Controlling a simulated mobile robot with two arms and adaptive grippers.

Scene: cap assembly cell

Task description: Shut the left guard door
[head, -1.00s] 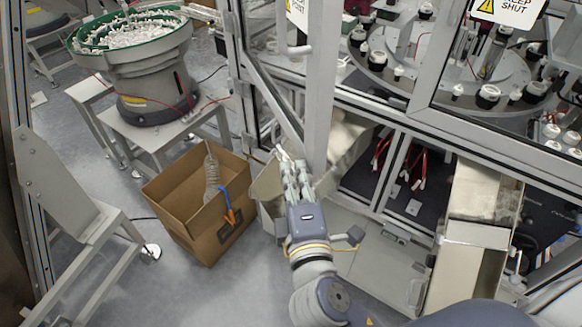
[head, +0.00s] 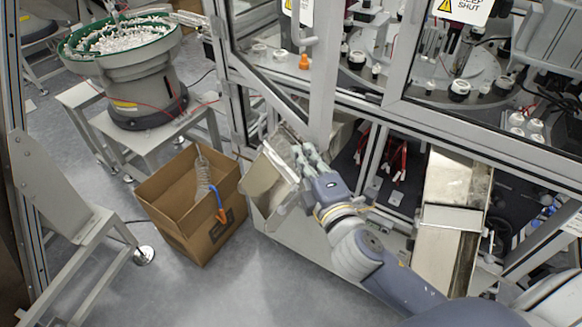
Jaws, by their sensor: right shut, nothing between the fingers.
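The left guard door (head: 322,80) is a grey-framed clear panel with a handle (head: 299,28) and a warning sign. It stands partly open, its free edge swung out in front of the machine frame. My right gripper (head: 306,157) is shut and empty, just below the door's lower free corner. Its fingers point up toward the door; I cannot tell whether they touch it. My left gripper is not in view.
A metal chute bin (head: 262,190) lies beside my right gripper. A cardboard box (head: 180,225) with a coil and an orange-tipped tool stands on the floor. A bowl feeder (head: 130,75) is at upper left. A second chute (head: 455,180) is at right.

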